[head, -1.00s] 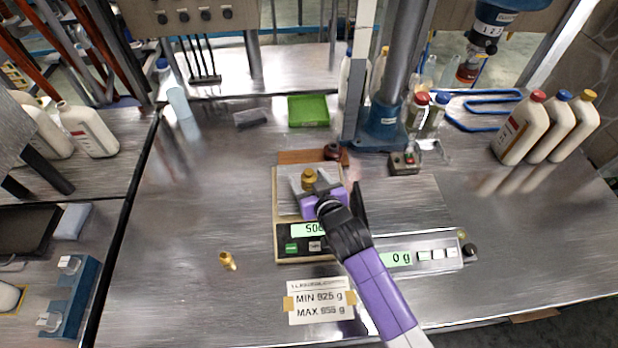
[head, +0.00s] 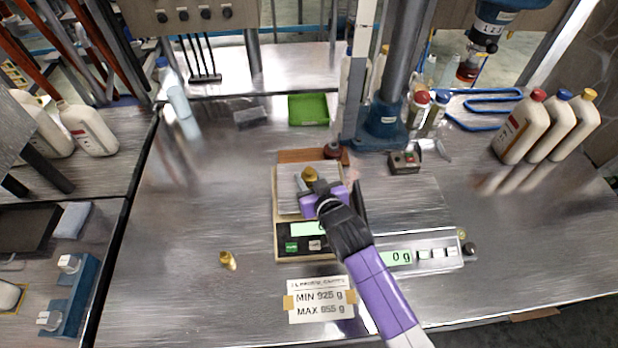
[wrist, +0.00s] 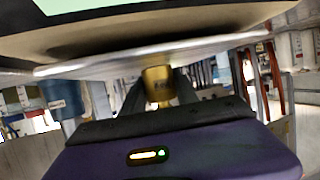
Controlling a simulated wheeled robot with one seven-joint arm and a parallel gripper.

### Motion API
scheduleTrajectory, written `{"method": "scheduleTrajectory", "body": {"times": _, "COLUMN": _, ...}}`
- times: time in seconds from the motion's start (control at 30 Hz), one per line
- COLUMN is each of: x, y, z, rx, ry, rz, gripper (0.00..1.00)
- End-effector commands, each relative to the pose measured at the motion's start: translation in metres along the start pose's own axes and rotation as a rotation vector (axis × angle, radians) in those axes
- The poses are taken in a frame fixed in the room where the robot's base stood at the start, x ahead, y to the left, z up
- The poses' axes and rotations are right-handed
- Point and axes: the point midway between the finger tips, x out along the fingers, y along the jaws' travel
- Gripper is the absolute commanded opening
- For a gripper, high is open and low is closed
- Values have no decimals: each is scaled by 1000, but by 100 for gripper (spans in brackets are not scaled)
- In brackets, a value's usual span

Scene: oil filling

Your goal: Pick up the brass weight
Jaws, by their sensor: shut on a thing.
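The brass weight (head: 310,174) is at the pan of the beige scale (head: 280,225). I cannot tell whether it touches the pan. My purple gripper (head: 311,183) reaches over the scale from the front and is shut on the weight. In the wrist view the weight (wrist: 158,86) shows between my two dark fingers, under the pale plate edge. A second small brass piece (head: 228,260) stands on the bench to the left of the scale. My gripper and arm hide part of the scale's display.
A second, silver scale (head: 438,254) reading 0 g stands at the right. A label card (head: 320,300) lies in front. A blue-based stand (head: 383,128), a green tray (head: 308,110) and a small switch box (head: 404,163) are behind.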

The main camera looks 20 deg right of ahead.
Motion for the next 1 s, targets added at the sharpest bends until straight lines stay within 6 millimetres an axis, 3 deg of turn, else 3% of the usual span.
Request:
{"method": "scheduleTrajectory", "body": {"times": 0.27, "x": -12, "y": 0, "z": -33, "rx": 1, "ry": 10, "rz": -1, "gripper": 0}}
{"method": "scheduleTrajectory", "body": {"times": 0.7, "x": -57, "y": 0, "z": -140, "rx": 0, "ry": 12, "rz": -1, "gripper": 0}}
{"method": "scheduleTrajectory", "body": {"times": 1.0, "x": -73, "y": 0, "z": -179, "rx": 0, "ry": 8, "rz": -1, "gripper": 0}}
